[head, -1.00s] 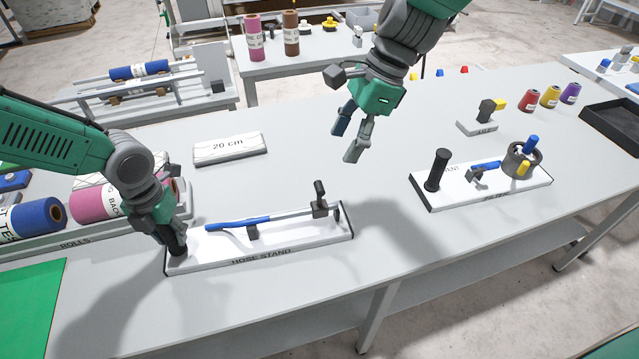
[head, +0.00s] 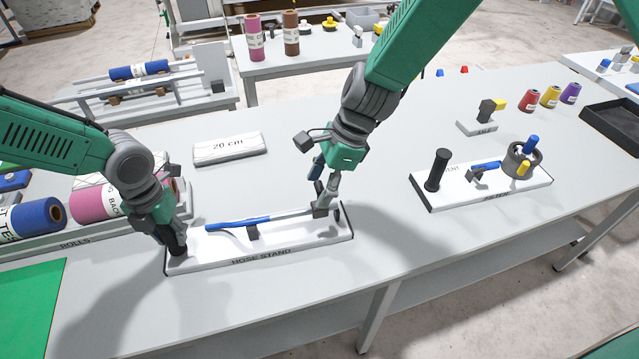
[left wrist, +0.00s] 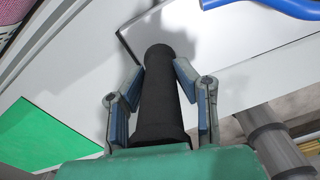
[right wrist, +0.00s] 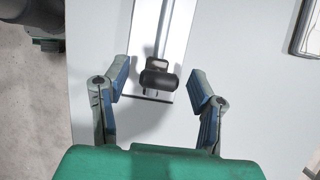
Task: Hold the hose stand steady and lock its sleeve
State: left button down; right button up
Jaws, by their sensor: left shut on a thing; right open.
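The hose stand (head: 287,245) is a white board on the grey table, labelled HOSE STAND. A blue hose (head: 238,222) with a grey rod lies along it on a small dark support. My left gripper (head: 177,245) is shut on the black upright handle at the stand's left end; the handle (left wrist: 160,95) shows between its fingers in the left wrist view. The dark sleeve (right wrist: 158,75) with its lever knob is at the right end. My right gripper (head: 326,200) is open just above it; in the right wrist view the sleeve lies between and beyond the fingertips.
A second white fixture (head: 460,197) with a black handle and a round grey part stands to the right. A white 20 cm block (head: 230,149) lies behind the stand. Rolls (head: 95,203) sit at the left. A black tray (head: 612,125) is at the far right.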

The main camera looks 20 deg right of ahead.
pick_arm(q)
jog(key=shift+s+f, duration=0.1)
jog(key=shift+f, duration=0.05)
pick_arm(e)
grip_shut()
jog(key=a, duration=0.9)
jog(key=shift+w, duration=0.3)
grip_release()
jog(key=shift+a, duration=0.1)
jog(key=v, duration=1.2)
